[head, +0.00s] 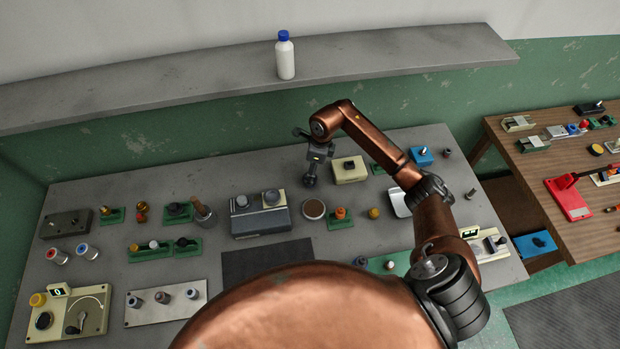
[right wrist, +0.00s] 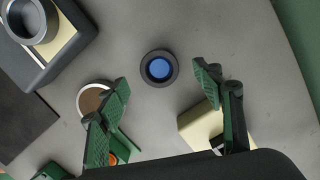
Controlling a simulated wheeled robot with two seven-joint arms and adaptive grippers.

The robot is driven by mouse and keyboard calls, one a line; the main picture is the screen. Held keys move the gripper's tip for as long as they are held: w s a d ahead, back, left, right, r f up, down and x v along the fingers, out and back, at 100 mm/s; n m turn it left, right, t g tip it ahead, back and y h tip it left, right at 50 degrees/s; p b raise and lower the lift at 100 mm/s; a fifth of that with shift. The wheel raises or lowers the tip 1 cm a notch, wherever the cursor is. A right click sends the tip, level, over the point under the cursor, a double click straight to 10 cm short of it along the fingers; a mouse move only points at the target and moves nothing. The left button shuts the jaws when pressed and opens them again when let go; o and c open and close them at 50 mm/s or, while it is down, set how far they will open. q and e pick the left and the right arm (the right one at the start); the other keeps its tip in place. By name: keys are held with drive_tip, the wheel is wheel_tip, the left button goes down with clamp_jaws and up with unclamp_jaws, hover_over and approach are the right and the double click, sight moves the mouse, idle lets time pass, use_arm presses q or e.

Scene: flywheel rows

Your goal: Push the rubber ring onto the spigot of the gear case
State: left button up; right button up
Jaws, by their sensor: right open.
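A dark round ring-like piece with a blue middle (right wrist: 172,75) lies on the grey table in the right wrist view; I take it for the rubber ring, but cannot tell whether the blue is part of it. My right gripper (right wrist: 163,84) is open and empty above it, a finger to each side and apart from it. In the head view my right gripper (head: 309,181) points down and hides that spot. The grey box with a cream top (head: 262,222), perhaps the gear case, stands left of it with round stubs on top; one grey round stub (right wrist: 28,20) shows at the wrist view's upper left.
A brown disc with a pale rim (head: 314,209) and a cream block (head: 350,170) sit close to my right gripper. A green holder with an orange piece (head: 340,216) stands in front. A dark mat (head: 265,262) lies nearer. A white bottle (head: 286,58) stands on the shelf.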

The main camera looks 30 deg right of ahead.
wheel_tip(320, 180, down, 3)
drive_tip(key=shift+a+f, duration=0.1)
drive_tip(key=shift+f, duration=0.1)
drive_tip(key=c, duration=1)
